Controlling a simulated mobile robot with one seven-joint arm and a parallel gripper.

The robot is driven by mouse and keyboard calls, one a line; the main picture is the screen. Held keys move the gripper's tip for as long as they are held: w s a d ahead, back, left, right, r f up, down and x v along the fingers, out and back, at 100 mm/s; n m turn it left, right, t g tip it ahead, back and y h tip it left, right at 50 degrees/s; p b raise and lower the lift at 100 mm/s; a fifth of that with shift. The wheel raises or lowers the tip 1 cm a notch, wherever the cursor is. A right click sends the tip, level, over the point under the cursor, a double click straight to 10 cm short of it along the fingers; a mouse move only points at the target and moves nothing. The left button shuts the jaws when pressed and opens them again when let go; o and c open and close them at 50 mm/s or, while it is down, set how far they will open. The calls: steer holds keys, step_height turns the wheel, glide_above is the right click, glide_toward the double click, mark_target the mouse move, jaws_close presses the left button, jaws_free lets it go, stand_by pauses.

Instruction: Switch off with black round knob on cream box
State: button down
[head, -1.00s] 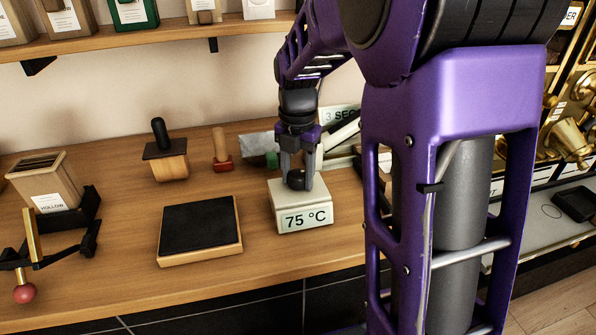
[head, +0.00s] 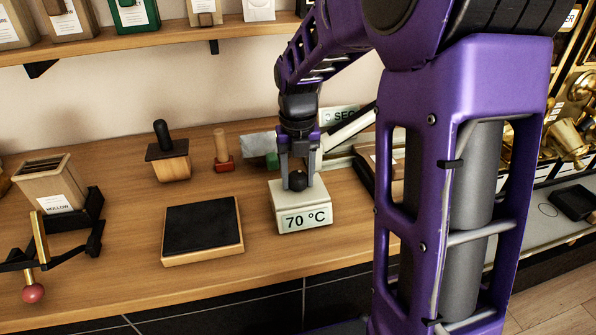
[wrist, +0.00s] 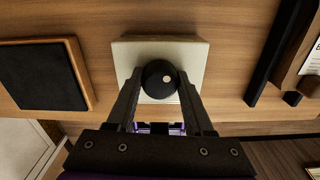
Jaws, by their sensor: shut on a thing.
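The cream box (head: 283,216) stands on the wooden counter, and its front display reads "70 °C". The black round knob (head: 298,181) is on top of the box. My gripper (head: 297,176) points down from above, its two fingers shut on the knob, one on each side. In the wrist view the box (wrist: 193,56) lies beyond the fingers. The knob (wrist: 160,80) sits between the fingertips there and bears a small pale dot right of its middle.
A dark pad in a wooden frame (head: 202,228) lies left of the box. A tamper with a red base (head: 223,152) and a wooden block with a black handle (head: 168,158) stand behind. A dark-rimmed tray is close on the right. The counter in front is clear.

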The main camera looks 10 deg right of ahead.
steer(key=p, duration=0.3)
steer(key=shift+s+d+r+n, duration=0.15)
steer(key=shift+n, duration=0.15)
steer(key=n+p, duration=0.1)
steer(key=p, duration=0.3)
steer(key=shift+n+p, duration=0.3)
steer(key=shift+p, duration=0.25)
steer(key=shift+n+p, duration=0.6)
steer(key=shift+p, duration=0.35)
steer(key=shift+f+n+b, duration=0.3)
steer(key=shift+f+b, duration=0.1)
steer(key=shift+n, duration=1.5)
